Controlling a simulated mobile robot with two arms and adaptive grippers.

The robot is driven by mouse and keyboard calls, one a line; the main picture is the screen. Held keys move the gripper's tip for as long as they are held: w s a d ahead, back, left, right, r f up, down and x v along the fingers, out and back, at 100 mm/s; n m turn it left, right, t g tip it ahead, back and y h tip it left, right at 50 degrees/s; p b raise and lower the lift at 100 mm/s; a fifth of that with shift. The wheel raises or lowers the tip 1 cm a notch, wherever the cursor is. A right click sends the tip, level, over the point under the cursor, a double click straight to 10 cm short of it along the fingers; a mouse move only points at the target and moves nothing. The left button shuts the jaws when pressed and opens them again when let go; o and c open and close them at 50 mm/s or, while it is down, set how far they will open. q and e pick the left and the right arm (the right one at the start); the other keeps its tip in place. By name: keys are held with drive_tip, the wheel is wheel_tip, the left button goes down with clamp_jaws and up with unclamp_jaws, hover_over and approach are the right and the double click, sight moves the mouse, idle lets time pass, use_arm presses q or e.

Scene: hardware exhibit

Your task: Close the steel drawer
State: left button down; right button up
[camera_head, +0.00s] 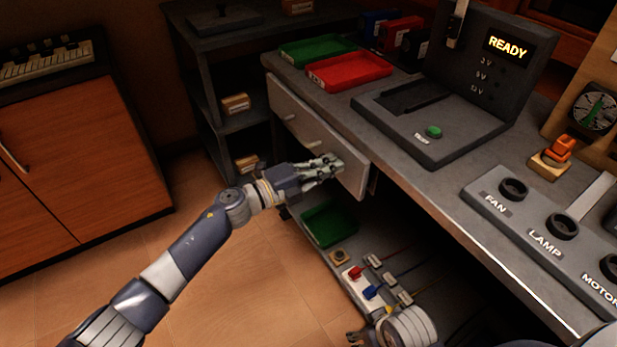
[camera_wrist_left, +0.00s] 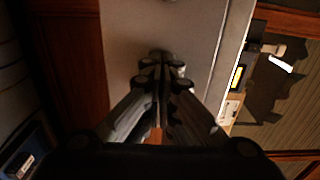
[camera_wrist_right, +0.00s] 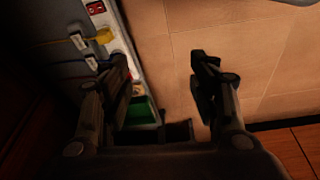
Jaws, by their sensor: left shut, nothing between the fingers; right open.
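The steel drawer (camera_head: 285,108) has a pale grey front with small pulls, under the left end of the workbench. A dark strip shows along its right edge; its inside is hidden, so I cannot tell how far it stands out. My left gripper (camera_head: 338,162) is shut and empty, with its fingertips at the right part of the drawer front. In the left wrist view the shut fingers (camera_wrist_left: 162,68) point at the grey drawer front (camera_wrist_left: 125,35), close to or touching it. My right gripper (camera_wrist_right: 160,68) is open and empty, low near the lower shelf.
The workbench top (camera_head: 425,185) holds a red tray (camera_head: 350,70), a green tray (camera_head: 315,48) and a READY console (camera_head: 490,70). Below are a green bin (camera_head: 328,224) and cabled connectors. A dark shelf unit (camera_head: 205,80) stands left of the drawer. Open floor (camera_head: 230,290) lies in front.

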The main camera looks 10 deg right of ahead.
use_arm(q)
drive_tip(key=x, duration=0.2)
drive_tip(key=shift+w+d+r+b, duration=0.1)
drive_tip(key=shift+d+r+b, duration=0.05)
drive_tip(key=shift+d+b, duration=0.15)
use_arm(e)
drive_tip(key=v, duration=0.4)
drive_tip(key=shift+w+a, duration=0.1)
drive_tip(key=shift+w, duration=0.05)
use_arm(q)
drive_tip(key=shift+r, duration=0.1)
drive_tip(key=shift+a, duration=0.15)
